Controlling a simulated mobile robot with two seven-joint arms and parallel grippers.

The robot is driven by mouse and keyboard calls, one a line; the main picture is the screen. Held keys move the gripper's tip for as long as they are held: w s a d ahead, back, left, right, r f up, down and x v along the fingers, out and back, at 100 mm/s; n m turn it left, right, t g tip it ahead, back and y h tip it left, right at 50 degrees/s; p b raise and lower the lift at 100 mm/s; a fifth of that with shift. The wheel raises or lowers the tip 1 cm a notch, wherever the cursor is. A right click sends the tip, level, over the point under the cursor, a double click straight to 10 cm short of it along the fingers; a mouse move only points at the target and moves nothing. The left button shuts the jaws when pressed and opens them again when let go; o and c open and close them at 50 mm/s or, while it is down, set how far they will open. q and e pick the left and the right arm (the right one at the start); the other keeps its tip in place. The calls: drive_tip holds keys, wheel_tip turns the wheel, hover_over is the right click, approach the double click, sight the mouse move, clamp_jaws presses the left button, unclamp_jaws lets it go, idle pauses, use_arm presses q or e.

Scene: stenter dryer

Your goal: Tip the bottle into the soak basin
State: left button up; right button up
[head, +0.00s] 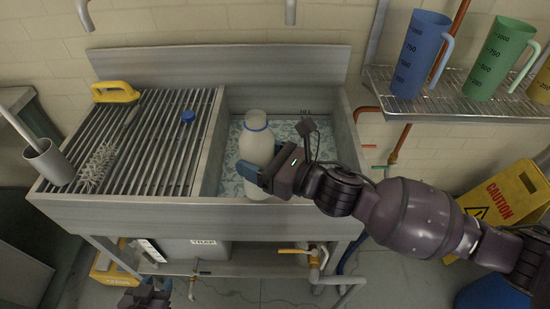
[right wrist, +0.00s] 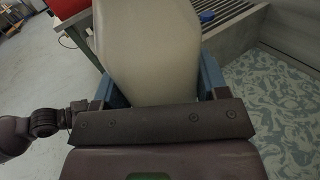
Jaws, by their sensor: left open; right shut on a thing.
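The white bottle (head: 256,146), with a blue ring at its neck, is over the soak basin (head: 345,130) and looks roughly upright. The basin is the right-hand part of the metal sink, with a blue-and-white patterned bottom. My right gripper (head: 262,178) is shut on the bottle's lower body, coming from the right. In the right wrist view the pale bottle (right wrist: 148,50) stands between the two blue fingers. Whether the bottle touches the basin floor is unclear. A blue cap (head: 188,116) lies on the slatted drainboard. My left gripper (head: 147,294) is open and low at the bottom edge, in front of the sink.
The slatted drainboard (head: 165,150) left of the basin holds a bristle brush (head: 98,165), a yellow-handled tool (head: 115,92) and a grey cup (head: 48,160). A wire shelf (head: 410,104) with measuring jugs hangs at right. A yellow caution sign (head: 505,195) stands below it.

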sight(271, 145)
use_arm(q)
drive_tip(key=shift+w, duration=0.15)
use_arm(e)
drive_tip(key=shift+f+n, duration=0.1)
drive_tip(key=shift+n, duration=0.2)
use_arm(q)
drive_tip(key=shift+w+d+r, duration=0.1)
drive_tip(key=shift+w+r, duration=0.15)
drive_tip(key=shift+w, duration=0.05)
use_arm(e)
drive_tip(key=shift+r+p, duration=2.1)
drive_tip(key=shift+r, duration=0.5)
use_arm(q)
drive_tip(key=shift+t, duration=0.4)
drive_tip(key=r, duration=0.3)
drive_tip(key=w+r, duration=0.1)
drive_tip(key=r, duration=0.1)
drive_tip(key=shift+r, duration=0.3)
use_arm(e)
drive_tip(key=shift+d, duration=0.1)
